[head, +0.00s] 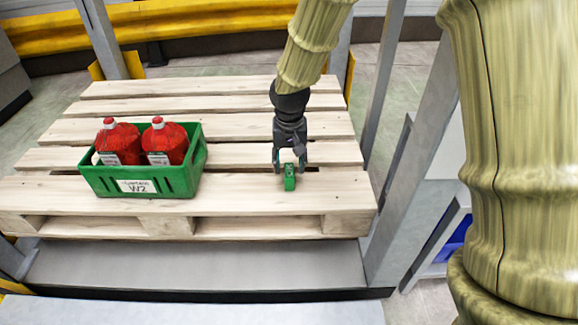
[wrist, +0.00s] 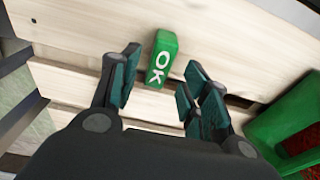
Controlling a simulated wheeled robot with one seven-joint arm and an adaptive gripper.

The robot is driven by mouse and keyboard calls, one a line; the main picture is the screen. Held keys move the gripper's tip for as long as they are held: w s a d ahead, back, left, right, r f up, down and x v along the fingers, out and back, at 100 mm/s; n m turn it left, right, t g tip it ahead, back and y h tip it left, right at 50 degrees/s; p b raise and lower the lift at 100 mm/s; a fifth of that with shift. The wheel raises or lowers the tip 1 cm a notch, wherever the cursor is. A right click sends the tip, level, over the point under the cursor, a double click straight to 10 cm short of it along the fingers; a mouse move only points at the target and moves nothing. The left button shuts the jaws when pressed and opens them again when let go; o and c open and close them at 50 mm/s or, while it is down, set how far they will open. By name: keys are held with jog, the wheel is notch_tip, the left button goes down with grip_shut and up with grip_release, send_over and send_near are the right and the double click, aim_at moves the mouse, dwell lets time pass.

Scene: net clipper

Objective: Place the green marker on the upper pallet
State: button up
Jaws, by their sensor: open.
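The green marker (head: 290,178) is a small green block standing on the front plank of the upper pallet (head: 250,205), to the right of the crate. In the wrist view the marker (wrist: 161,60) shows white "OK" lettering and rests on the pale wood (wrist: 235,45). My gripper (head: 290,167) is at the marker in the head view. In the wrist view my gripper (wrist: 160,75) has its fingers spread, one on each side of the marker's near end, with gaps between. It is open and not closed on the marker.
A green crate (head: 180,184) labelled W2 holds red bottles (head: 165,143) on the pallet's left; its edge shows at the right of the wrist view (wrist: 275,125). Grey uprights (head: 403,180) stand beside the pallet. A yellow barrier (head: 190,20) runs behind. Planks behind the crate are bare.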

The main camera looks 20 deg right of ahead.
aim_at(289, 174)
notch_tip(289, 174, up, 7)
jog(key=p, duration=0.2)
jog(key=shift+s+a+f, duration=0.15)
jog(key=shift+s, duration=0.3)
